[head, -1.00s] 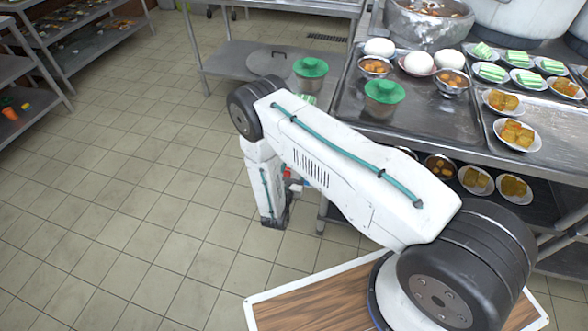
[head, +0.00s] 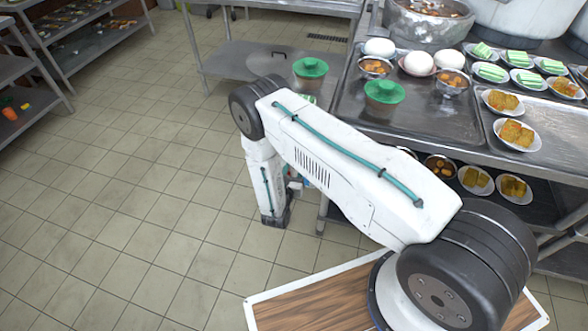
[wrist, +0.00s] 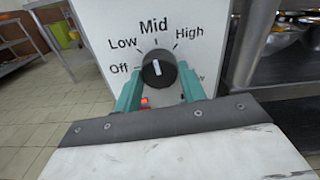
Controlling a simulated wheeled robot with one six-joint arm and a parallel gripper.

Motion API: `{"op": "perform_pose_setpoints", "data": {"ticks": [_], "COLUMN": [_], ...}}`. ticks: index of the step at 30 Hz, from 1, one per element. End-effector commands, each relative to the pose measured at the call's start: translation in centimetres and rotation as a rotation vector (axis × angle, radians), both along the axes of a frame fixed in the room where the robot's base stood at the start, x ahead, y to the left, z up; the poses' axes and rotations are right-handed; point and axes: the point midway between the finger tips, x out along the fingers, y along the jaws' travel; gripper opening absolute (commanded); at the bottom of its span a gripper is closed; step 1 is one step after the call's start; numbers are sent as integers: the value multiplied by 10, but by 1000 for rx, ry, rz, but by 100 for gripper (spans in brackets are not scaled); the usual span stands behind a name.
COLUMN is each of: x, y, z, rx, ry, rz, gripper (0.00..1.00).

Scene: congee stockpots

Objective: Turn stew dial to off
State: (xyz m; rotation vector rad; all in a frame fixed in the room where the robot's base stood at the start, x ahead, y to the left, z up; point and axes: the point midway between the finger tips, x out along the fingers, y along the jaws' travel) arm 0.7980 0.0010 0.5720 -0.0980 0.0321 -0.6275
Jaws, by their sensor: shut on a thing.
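The stew dial (wrist: 152,77) is a round black knob with a white pointer line, on a white panel (wrist: 98,18) in the wrist view. The panel is marked Off, Low, Mid and High. The pointer line stands nearly upright, towards Mid. My gripper (wrist: 160,72) is shut on the dial, with one teal finger on its left and one on its right. A small red light shows below the dial, by the left finger. In the head view the dial and my fingers are hidden behind my arm.
A metal table (head: 424,120) with bowls, plates and green-lidded cups stands at the right of the head view. A lower steel table (head: 233,62) is behind my arm. Shelves (head: 62,45) stand at the far left. The tiled floor at left is clear.

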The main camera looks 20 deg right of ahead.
Motion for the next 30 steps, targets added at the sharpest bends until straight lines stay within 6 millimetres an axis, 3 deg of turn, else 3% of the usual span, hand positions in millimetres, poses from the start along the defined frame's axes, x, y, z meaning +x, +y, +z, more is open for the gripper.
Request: {"op": "perform_pose_setpoints", "data": {"ticks": [30], "x": [-2], "y": [-2], "z": [1], "rx": [-752], "ry": [547], "rz": [-1], "gripper": [18]}}
